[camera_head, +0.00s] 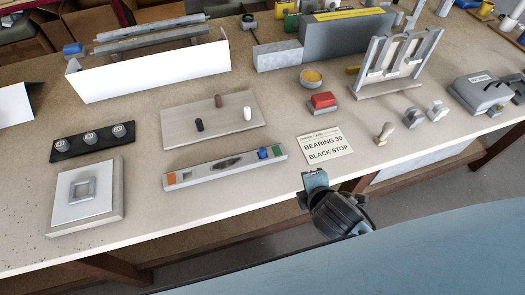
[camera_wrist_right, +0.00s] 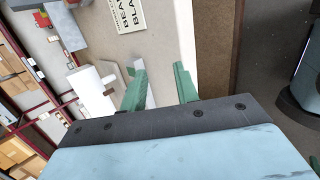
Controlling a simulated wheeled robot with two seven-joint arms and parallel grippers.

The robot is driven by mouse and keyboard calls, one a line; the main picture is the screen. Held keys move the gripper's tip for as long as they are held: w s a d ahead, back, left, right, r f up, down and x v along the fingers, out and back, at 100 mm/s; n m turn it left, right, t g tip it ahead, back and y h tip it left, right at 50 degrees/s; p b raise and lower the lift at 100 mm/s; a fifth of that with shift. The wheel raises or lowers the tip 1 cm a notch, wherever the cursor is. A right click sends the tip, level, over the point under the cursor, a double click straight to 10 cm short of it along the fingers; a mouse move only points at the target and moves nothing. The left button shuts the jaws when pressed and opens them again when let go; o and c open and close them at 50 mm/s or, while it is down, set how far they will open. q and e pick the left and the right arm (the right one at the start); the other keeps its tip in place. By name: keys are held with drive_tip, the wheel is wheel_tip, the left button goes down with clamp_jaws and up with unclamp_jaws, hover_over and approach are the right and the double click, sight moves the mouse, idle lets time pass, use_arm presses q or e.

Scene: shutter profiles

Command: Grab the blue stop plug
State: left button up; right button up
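In the head view, a small blue knob-like piece (camera_head: 263,153) sits near the right end of a silver bar (camera_head: 224,167); I cannot tell if it is a plug. Three plugs stand on a beige board (camera_head: 180,139): black (camera_head: 199,125), brown (camera_head: 218,101) and white (camera_head: 247,114). None of these is blue. My right gripper (camera_head: 314,180) is at the table's front edge, below a card and right of the bar. In the right wrist view its green fingers (camera_wrist_right: 160,84) are apart with nothing between them. My left gripper is not in view.
A card (camera_head: 326,146) reads "BEARING 30" and "BLACK STOP". A red-topped block (camera_head: 323,101), a yellow-topped cup (camera_head: 311,78) and a metal rack (camera_head: 398,62) stand behind it. A dark strip with round knobs (camera_head: 91,140) and a square plate (camera_head: 87,195) lie left.

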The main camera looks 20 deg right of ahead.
sight(264, 152)
drive_tip(key=w+n+t, duration=0.1)
drive_tip(key=n, duration=0.2)
drive_tip(key=w+a+r+n+t, duration=0.1)
drive_tip(key=n, duration=0.2)
drive_tip(key=w+a+n+y, duration=0.1)
drive_tip(key=n, duration=0.2)
drive_tip(key=shift+w+a+r+t, duration=0.2)
drive_tip(key=shift+r+t, duration=0.05)
drive_tip(key=shift+t, duration=0.15)
drive_tip(key=a+n, duration=0.1)
drive_tip(key=n, duration=0.2)
drive_tip(key=n+t+y, duration=0.1)
drive_tip(key=n, duration=0.2)
drive_tip(key=w+a+n+y, duration=0.1)
drive_tip(key=n, duration=0.1)
drive_tip(key=shift+a+r+n+t, duration=0.35)
drive_tip(key=shift+n+t, duration=0.05)
drive_tip(key=shift+w+a+n, duration=0.1)
drive_tip(key=shift+a+n, duration=0.1)
drive_tip(key=shift+n, duration=0.4)
drive_tip(key=shift+w+a+n+y, duration=0.2)
drive_tip(key=shift+n+y, duration=0.1)
drive_tip(key=x, duration=0.8)
drive_tip(key=b+x, duration=0.1)
drive_tip(key=x, duration=0.4)
drive_tip(key=shift+s+a+f, duration=0.1)
drive_tip(key=shift+f, duration=0.05)
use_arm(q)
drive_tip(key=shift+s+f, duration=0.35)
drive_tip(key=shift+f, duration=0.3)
